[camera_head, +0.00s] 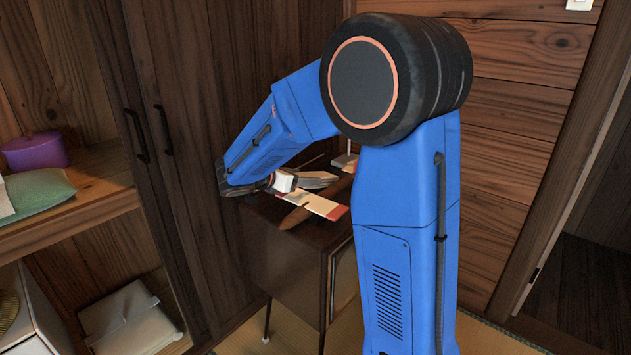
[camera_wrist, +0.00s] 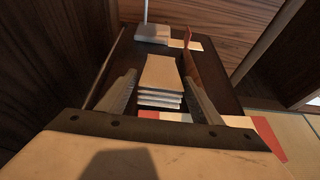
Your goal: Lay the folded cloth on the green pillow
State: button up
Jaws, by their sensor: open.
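In the wrist view, the folded cloth (camera_wrist: 160,72) is a pale stack of several layers on a dark cabinet top. My gripper (camera_wrist: 161,77) is open, with one finger on each side of the cloth; I cannot tell whether either finger touches it. In the head view, my gripper (camera_head: 318,180) is low over the cabinet, and the cloth is hard to make out there. The green pillow (camera_head: 42,190) lies on the upper shelf at the left of the head view, well away from my gripper.
On the dark cabinet (camera_head: 283,258) lie a red-and-white flat item (camera_head: 325,206) and a brown long object (camera_head: 294,218). A lamp-like base (camera_wrist: 152,33) stands at its back. Tall wooden doors (camera_head: 165,130) stand between shelf and cabinet.

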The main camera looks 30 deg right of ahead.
aim_at(328, 179)
jog(key=shift+x, duration=2.65)
jog(key=c, duration=0.8)
